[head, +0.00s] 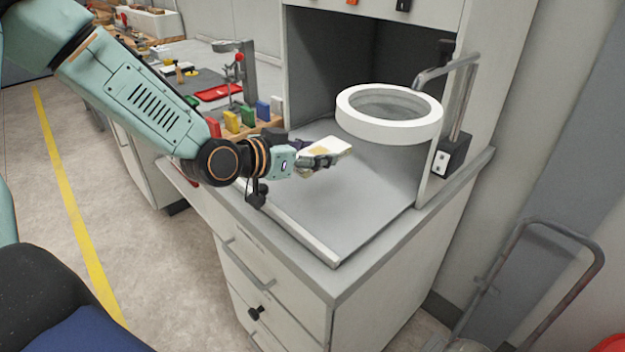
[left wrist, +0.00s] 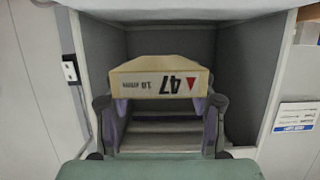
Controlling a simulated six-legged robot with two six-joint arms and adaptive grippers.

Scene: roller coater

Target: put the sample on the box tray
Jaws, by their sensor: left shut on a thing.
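The sample, a flat cream block (head: 325,147), is held in my left gripper (head: 318,161). In the left wrist view the sample (left wrist: 160,77) shows "47" and a red triangle upside down, with the gripper's two fingers on either side. The gripper is shut on it, above a grey surface with a raised edge (head: 345,210) in front of an open cabinet bay. This surface may be the box tray; I cannot tell for sure. The sample appears clear of the surface. My right gripper is not in view.
A white ring lamp (head: 389,112) on a bent metal arm hangs above the right of the surface. Behind my left arm are coloured blocks (head: 232,122) in a wooden rack and a red tray (head: 218,92). A metal cart handle (head: 560,300) stands at right.

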